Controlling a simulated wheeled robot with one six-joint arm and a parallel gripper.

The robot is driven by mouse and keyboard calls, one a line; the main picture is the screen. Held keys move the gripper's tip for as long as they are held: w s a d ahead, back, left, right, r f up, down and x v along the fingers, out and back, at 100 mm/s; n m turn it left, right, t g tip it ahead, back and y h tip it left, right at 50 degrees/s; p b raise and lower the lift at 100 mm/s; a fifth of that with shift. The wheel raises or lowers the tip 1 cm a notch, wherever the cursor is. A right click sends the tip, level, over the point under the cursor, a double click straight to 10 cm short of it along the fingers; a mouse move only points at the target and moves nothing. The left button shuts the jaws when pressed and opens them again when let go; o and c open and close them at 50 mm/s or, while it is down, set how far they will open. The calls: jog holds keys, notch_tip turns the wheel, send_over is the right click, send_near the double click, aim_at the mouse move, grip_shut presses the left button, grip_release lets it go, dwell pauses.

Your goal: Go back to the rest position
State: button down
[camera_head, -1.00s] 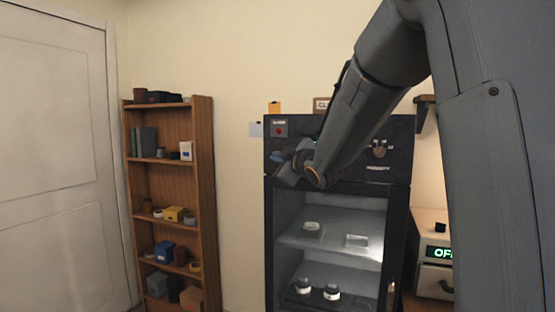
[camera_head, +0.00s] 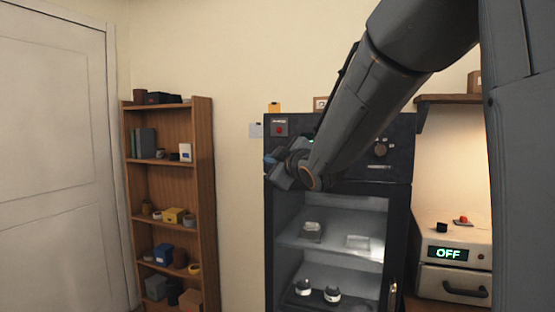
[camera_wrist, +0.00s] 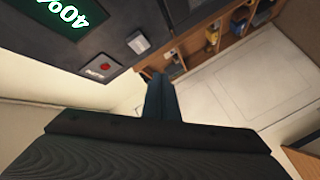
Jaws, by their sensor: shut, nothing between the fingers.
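My gripper shows in the wrist view (camera_wrist: 163,92), where its dark fingers lie together with nothing between them. In the head view my arm comes down from the upper right, and its wrist end is in front of the upper left part of the dark cabinet (camera_head: 397,150). The fingers are too small to make out clearly there. The gripper is apart from the cabinet's open shelves. In the wrist view the cabinet's panel, with a green readout (camera_wrist: 65,12) and a red button (camera_wrist: 104,66), is above and left of the fingers.
The lit cabinet holds a glass dish (camera_head: 311,231) and two small jars on its shelves. A wooden shelf (camera_head: 204,190) with several boxes stands at the left, beside a white door (camera_head: 50,160). A beige device (camera_head: 450,265) reading OFF is at the right.

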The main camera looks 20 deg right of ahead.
jog(key=shift+s, duration=0.1)
jog(key=s+d+f+m+g+h, duration=0.1)
jog(key=s+f+m+g+h, duration=0.25)
jog(key=f, duration=0.75)
jog(key=s+d+f+m+g, duration=0.1)
jog(key=s+f+m+g, duration=0.25)
jog(key=s+f, duration=0.55)
jog(key=s+a+f+m+g, duration=0.1)
jog(key=s+f+g, duration=0.3)
jog(key=s+f, duration=0.4)
jog(key=s+a+f+m+g, duration=0.1)
jog(key=s+f+m+g, duration=0.2)
jog(key=s, duration=0.9)
notch_tip(320, 180, down, 5)
jog(key=shift+s+r+m+g, duration=0.1)
jog(key=shift+s+m+g, duration=0.25)
jog(key=shift+g, duration=0.65)
jog(key=shift+a+y, duration=0.1)
jog(key=shift+y, duration=0.15)
